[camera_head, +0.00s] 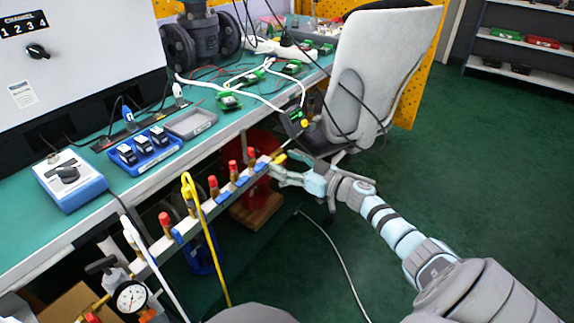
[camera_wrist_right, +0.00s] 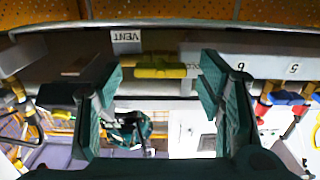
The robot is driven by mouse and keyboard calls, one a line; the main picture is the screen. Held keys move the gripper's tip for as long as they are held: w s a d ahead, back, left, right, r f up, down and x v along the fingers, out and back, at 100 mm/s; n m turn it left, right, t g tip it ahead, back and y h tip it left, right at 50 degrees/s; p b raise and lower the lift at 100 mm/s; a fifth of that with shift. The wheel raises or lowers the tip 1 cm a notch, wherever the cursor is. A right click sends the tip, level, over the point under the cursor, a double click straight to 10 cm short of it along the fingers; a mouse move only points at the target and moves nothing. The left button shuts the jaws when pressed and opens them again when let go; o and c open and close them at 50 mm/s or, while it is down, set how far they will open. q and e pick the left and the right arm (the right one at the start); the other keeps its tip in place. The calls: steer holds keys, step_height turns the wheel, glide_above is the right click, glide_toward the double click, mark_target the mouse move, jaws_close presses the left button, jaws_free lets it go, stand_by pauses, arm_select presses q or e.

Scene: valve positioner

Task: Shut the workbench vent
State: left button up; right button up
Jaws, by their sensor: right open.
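The vent is a yellow valve handle (camera_wrist_right: 160,72) below an upside-down VENT label (camera_wrist_right: 126,36) on the rail in the right wrist view. The handle lies lengthwise along the rail there. In the head view a small yellow handle (camera_head: 279,159) shows at the far end of the pale manifold rail (camera_head: 190,222). My right gripper (camera_wrist_right: 160,88) is open, one finger to each side of the yellow handle, with gaps on both sides. In the head view my right gripper (camera_head: 276,172) is at the rail's far end. I cannot tell its depth from the handle. My left gripper is not in view.
Several red-capped valves with blue handles (camera_head: 220,197) line the rail. A grey chair (camera_head: 385,70) is behind my right gripper. The green floor (camera_head: 480,190) at right is clear.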

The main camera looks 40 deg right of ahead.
steer(key=c, duration=1.2)
steer(key=shift+o, duration=0.2)
